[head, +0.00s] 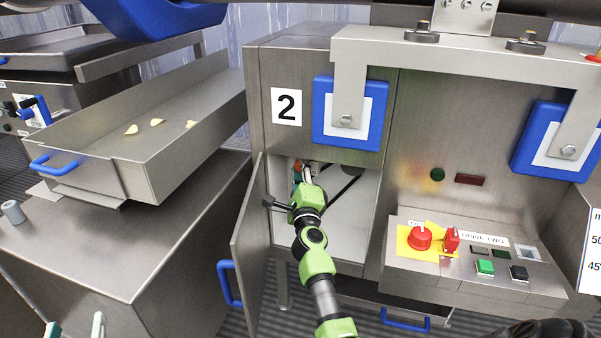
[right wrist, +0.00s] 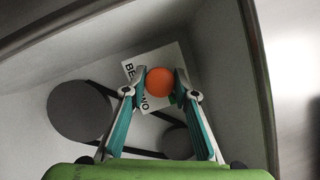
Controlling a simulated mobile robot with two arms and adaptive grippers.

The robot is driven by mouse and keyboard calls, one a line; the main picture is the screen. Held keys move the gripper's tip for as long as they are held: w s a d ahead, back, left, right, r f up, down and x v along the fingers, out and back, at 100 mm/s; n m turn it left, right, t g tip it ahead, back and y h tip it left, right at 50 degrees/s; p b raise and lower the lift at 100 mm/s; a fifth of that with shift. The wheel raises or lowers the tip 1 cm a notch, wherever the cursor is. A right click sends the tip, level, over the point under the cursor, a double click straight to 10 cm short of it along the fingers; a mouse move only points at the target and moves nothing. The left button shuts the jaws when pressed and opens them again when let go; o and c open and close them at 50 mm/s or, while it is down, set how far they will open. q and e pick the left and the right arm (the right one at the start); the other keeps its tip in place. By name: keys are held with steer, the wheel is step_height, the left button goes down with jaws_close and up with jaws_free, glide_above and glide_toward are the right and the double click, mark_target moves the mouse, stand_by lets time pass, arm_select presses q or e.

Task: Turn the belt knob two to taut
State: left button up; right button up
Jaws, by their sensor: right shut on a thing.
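The belt knob is an orange ball (right wrist: 160,81) inside the open cabinet under the number 2 sign; in the head view only a sliver of orange (head: 297,170) shows beside my fingers. My right gripper (head: 304,174) reaches into the cabinet. In the right wrist view its two fingertips (right wrist: 160,85) press on the knob from both sides. A white label (right wrist: 140,68) behind the knob is partly hidden; "BE" and "WO" can be read. My left gripper (head: 74,328) shows only as two separated fingertips at the bottom left edge, open and empty.
A dark belt runs round a large pulley (right wrist: 80,110) and a smaller one (right wrist: 177,143) close below the knob. The open cabinet door (head: 247,250) stands left of my right arm. A control panel (head: 470,285) with a red switch lies to the right.

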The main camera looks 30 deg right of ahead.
arm_select(q)
steer(key=shift+d+r+t+h, duration=0.15)
steer(key=shift+r+t+h, duration=0.35)
steer(key=shift+r, duration=0.8)
arm_select(e)
steer(key=shift+f, duration=0.15)
steer(key=o, duration=1.1)
steer(key=v, duration=0.7)
steer(key=shift+s, duration=0.25)
steer(key=shift+a, duration=0.15)
